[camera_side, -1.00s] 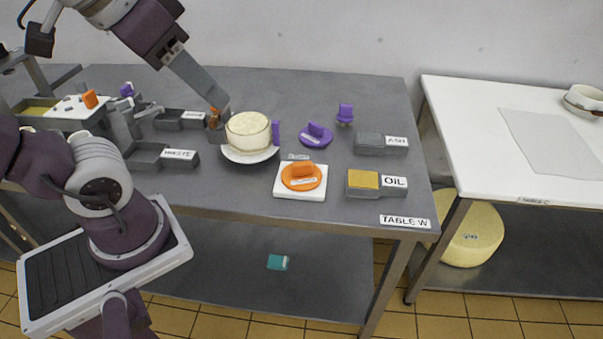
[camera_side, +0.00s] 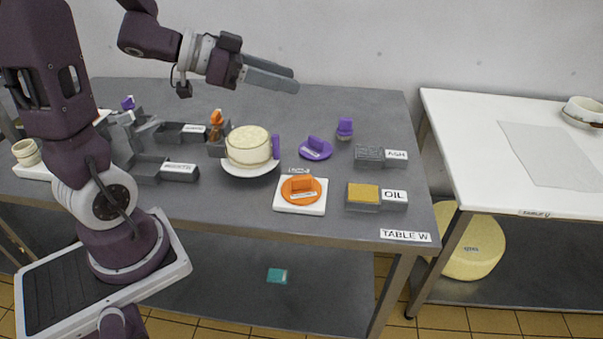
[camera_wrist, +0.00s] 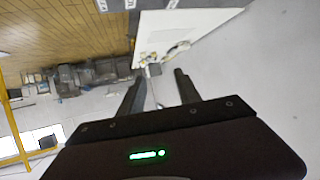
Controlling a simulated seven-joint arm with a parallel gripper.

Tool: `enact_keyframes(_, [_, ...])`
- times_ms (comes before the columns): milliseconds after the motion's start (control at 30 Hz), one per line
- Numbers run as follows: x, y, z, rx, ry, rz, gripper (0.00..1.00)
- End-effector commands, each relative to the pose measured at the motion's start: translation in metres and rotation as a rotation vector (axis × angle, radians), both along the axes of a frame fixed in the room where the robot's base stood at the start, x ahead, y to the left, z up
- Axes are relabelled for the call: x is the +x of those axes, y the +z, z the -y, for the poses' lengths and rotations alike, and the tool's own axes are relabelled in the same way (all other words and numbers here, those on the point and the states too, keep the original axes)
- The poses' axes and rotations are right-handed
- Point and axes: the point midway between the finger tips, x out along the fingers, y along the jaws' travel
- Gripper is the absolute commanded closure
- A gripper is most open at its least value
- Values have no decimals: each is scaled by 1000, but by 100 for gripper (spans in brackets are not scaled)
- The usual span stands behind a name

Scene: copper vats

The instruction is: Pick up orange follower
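The orange follower (camera_side: 308,195) is a flat orange disc with an upright block handle and a white label. It lies on a white square board (camera_side: 284,206) near the front edge of the table in the side view. My gripper (camera_side: 294,79) is high above the back of the table, its fingers pointing right, well away from the follower. In the wrist view my gripper (camera_wrist: 160,77) shows its two fingers apart with nothing held between them. I cannot make out the follower in the wrist view.
An orange-topped tool (camera_side: 216,118) stands by a grey holder.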

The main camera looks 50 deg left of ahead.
Motion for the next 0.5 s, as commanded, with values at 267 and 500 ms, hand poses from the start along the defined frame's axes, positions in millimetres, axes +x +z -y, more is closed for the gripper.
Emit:
enact_keyframes(267, [-1, -88, -1, -5, 8, -7, 60])
enact_keyframes(500, [0, -149, -1, -2, 7, -3, 60])
